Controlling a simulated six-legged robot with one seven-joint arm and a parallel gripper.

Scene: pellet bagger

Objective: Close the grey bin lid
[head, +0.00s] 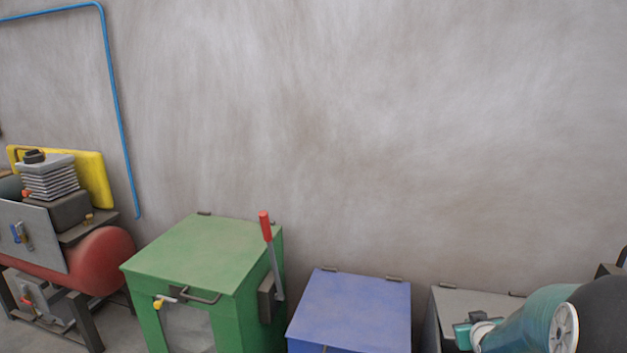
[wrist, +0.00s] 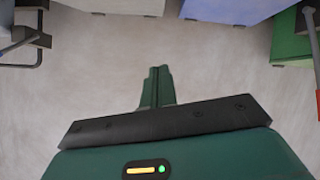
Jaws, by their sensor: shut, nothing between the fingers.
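The grey bin (head: 440,318) stands at the lower right in the head view, right of the blue bin. Its grey lid (head: 470,301) has two dark hinges along the back edge. My teal arm covers much of the lid and the bin's front, so I cannot tell whether the lid is fully down.
The blue bin (head: 352,308) and the green cabinet (head: 215,252) with a red-handled lever (head: 266,228) stand to the left. A red tank machine (head: 98,262) is at far left. A wall (head: 350,130) closes the back.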

